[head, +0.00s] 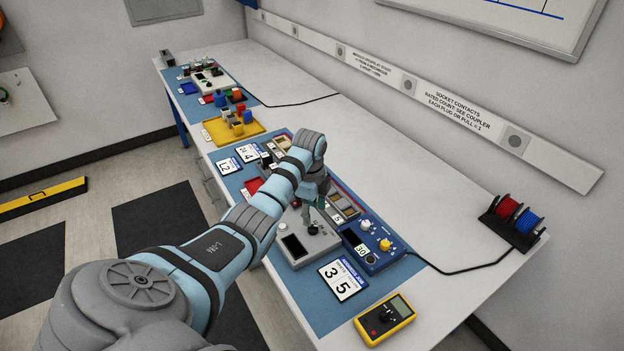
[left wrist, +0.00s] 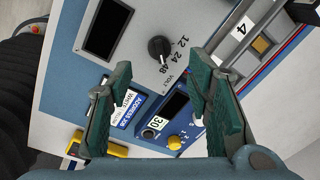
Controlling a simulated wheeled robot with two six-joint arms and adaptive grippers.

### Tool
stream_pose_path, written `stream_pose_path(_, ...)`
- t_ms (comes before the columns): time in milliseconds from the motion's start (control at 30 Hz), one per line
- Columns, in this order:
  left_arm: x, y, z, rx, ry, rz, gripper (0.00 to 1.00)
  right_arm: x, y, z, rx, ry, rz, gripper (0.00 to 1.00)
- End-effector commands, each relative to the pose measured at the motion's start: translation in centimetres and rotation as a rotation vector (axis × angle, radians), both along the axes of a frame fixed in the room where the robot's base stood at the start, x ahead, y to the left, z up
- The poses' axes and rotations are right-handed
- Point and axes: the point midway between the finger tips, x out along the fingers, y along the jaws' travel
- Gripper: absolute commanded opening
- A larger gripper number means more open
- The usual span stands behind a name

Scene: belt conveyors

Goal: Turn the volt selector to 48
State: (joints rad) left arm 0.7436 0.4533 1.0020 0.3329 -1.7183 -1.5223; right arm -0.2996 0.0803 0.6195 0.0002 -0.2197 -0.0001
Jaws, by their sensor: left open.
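The volt selector is a black round knob (left wrist: 159,47) on a light grey box (head: 304,245) with a dark screen. The printed marks 12, 24 and 48 and the word VOLT run beside it in the left wrist view. I cannot tell surely which mark the knob points to. The knob also shows in the head view (head: 313,230). My left gripper (left wrist: 161,72) is open and empty, its green-padded fingers pointing down over the box. The knob appears beyond the fingertips, between their lines, with no visible contact. It also shows in the head view (head: 312,207).
A blue power unit (head: 374,247) with knobs and a display reading 30 stands right of the box. A card marked 35 (head: 343,279) and a yellow meter (head: 384,320) lie nearer the front. Wire spools (head: 512,221) stand at the right edge.

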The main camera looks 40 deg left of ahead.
Motion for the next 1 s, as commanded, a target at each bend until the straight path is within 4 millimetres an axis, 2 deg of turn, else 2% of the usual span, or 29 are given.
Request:
stream_pose_path(100,-0.1,0.0,3.1,0.002,-0.004,0.0,0.46,0.0,0.0,0.0,0.0,0.0,0.0,0.4)
stream_pose_path(200,-0.2,-0.1,4.7,0.001,-0.002,0.0,0.46,0.0,0.0,0.0,0.0,0.0,0.0,0.4)
stream_pose_path(367,-0.3,-0.1,5.4,0.0,0.0,-0.001,0.46,0.0,0.0,0.0,0.0,0.0,0.0,0.4)
stream_pose_path(833,-0.4,-0.2,5.1,0.002,0.001,0.003,0.46,0.0,0.1,0.0,0.001,0.0,0.0,0.4)
stream_pose_path(933,-1.3,-1.2,3.1,0.025,-0.002,0.051,0.46,0.0,0.1,0.0,0.001,0.0,0.0,0.4)
stream_pose_path(1000,-3.1,-2.8,0.1,0.053,-0.018,0.13,0.46,0.0,0.1,0.0,0.001,0.0,0.0,0.4)
